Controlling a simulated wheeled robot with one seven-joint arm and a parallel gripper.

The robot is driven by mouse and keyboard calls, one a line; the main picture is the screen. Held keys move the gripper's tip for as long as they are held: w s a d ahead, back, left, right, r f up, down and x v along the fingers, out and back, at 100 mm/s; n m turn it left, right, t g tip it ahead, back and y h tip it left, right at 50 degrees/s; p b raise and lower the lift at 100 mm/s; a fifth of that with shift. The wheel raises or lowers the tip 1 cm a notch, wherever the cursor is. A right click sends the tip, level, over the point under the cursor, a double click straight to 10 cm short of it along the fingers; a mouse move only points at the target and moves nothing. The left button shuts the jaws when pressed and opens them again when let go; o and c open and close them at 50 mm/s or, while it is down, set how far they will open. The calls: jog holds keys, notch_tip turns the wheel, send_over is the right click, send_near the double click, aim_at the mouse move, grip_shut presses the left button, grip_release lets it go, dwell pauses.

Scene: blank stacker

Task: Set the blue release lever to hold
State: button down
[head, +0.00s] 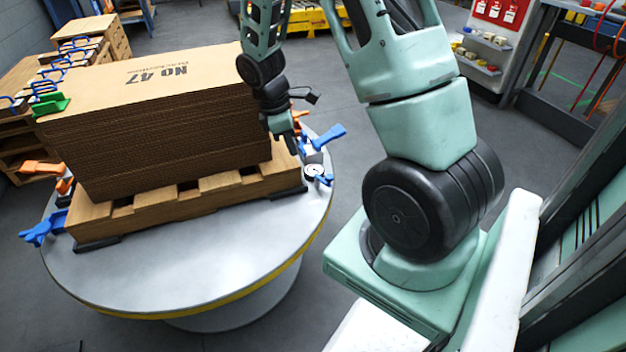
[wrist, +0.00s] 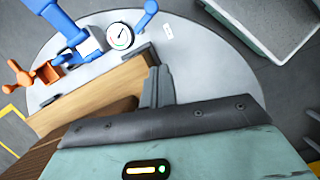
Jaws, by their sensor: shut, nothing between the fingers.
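A small blue lever (head: 326,180) stands beside a round white dial (head: 314,171) on the right side of the turntable. In the wrist view, this blue lever (wrist: 148,18) is at the top, just right of the dial (wrist: 120,36). A larger blue handle (head: 328,138) sits farther back; it is at upper left in the wrist view (wrist: 58,22). I cannot tell for certain which is the release lever. My gripper (head: 288,140) is shut and empty, above the pallet's right end, left of both blue parts and apart from the small lever. In the wrist view its fingers (wrist: 156,84) point toward the dial.
A tall stack of cardboard blanks (head: 165,130) stands on a wooden pallet (head: 190,200) on the round turntable (head: 225,255). An orange clamp (wrist: 22,76) is near the larger blue handle. More clamps (head: 42,228) are at left. The turntable's front is clear.

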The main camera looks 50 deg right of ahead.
jog(key=b+x, duration=0.4)
jog(key=x, duration=0.6)
jog(key=shift+s+d+f, duration=0.1)
jog(key=shift+f, duration=0.25)
jog(key=shift+s+d+r+b, duration=0.3)
jog(key=shift+s+d, duration=0.95)
jog(key=shift+s+d+r, duration=0.1)
jog(key=shift+r, duration=0.05)
